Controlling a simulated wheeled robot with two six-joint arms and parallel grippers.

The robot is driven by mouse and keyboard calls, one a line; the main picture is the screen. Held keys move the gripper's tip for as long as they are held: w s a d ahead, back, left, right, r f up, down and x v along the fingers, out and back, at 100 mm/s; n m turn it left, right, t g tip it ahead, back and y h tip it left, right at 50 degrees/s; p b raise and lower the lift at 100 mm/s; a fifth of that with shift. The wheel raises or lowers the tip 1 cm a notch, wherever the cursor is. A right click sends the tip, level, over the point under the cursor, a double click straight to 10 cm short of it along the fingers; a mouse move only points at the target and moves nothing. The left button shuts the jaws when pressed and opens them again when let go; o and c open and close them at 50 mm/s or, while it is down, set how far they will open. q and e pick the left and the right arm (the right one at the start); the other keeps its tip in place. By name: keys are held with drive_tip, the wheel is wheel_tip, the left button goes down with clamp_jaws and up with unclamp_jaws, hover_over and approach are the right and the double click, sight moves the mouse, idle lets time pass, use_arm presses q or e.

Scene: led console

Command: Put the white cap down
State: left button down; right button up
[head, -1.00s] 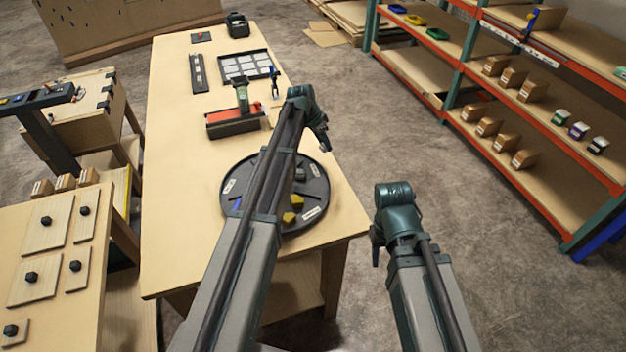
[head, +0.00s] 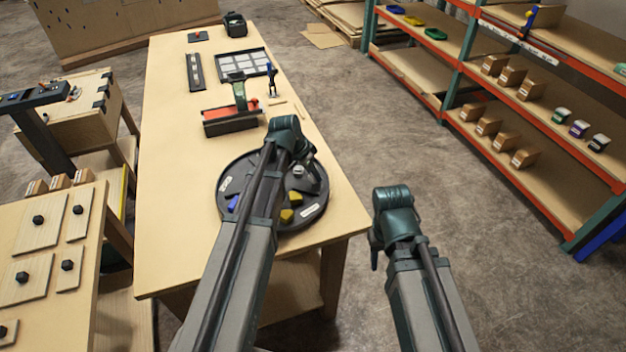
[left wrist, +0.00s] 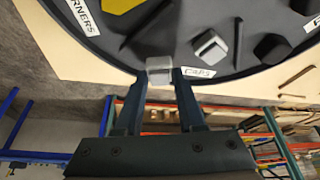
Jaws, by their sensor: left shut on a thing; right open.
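My left gripper (left wrist: 160,85) is shut on the white cap (left wrist: 159,66), a small pale block between its fingertips in the left wrist view. It is at the rim of the round dark tray (left wrist: 125,45), beside the CAPS label (left wrist: 184,73). I cannot tell whether the cap touches the tray. Another light grey cap (left wrist: 208,46) lies in the tray near that label. In the head view the left gripper (head: 314,188) is over the right side of the tray (head: 226,212); the held cap is hard to make out there. My right gripper (head: 375,257) is open, off the table's right edge.
The tray also holds yellow pieces (head: 287,215) and a blue piece (head: 233,202). Behind it on the table (head: 175,200) are a red-and-green tool (head: 232,120) and a gridded tray (head: 245,64). Shelves with boxes (head: 525,90) stand at right.

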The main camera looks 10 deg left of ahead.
use_arm(q)
drive_tip(key=shift+f+b, duration=0.4)
drive_tip(key=shift+f, duration=0.55)
drive_tip(key=c, duration=0.5)
unclamp_jaws()
drive_tip(key=shift+r, duration=0.1)
use_arm(e)
drive_tip(key=shift+f, duration=0.9)
use_arm(q)
drive_tip(key=shift+r, duration=0.1)
use_arm(e)
drive_tip(key=shift+r, duration=0.15)
